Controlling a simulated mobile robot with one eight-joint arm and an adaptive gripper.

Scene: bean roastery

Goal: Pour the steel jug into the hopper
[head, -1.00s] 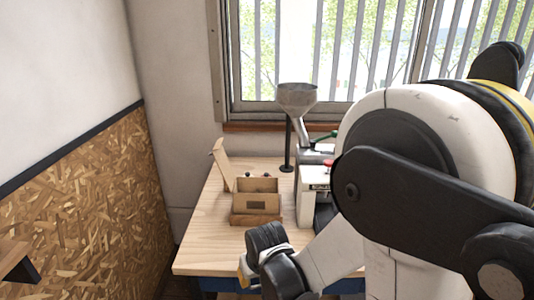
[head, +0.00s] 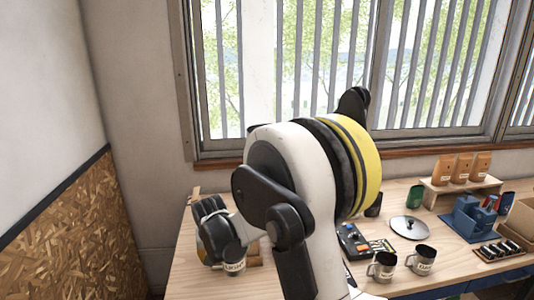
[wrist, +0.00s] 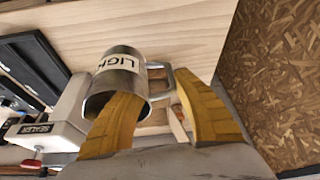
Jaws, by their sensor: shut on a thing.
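A steel jug with a white label reading LIGHT (wrist: 122,62) is between the yellow fingers of my gripper (wrist: 158,112) in the wrist view. The gripper is shut on it, with the handle side toward the right finger. The left finger overlaps the jug's mouth; its exact contact is unclear. In the head view the same jug (head: 234,266) hangs below my gripper (head: 228,250), over the left part of the bench, roughly upright. Its contents are not visible. The hopper does not show in either current view; my arm covers much of the bench's back left.
Two more steel jugs (head: 382,266) (head: 423,260) stand on the bench to the right. A sealer (wrist: 70,120) shows in the wrist view. A chipboard wall (head: 65,235) bounds the left.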

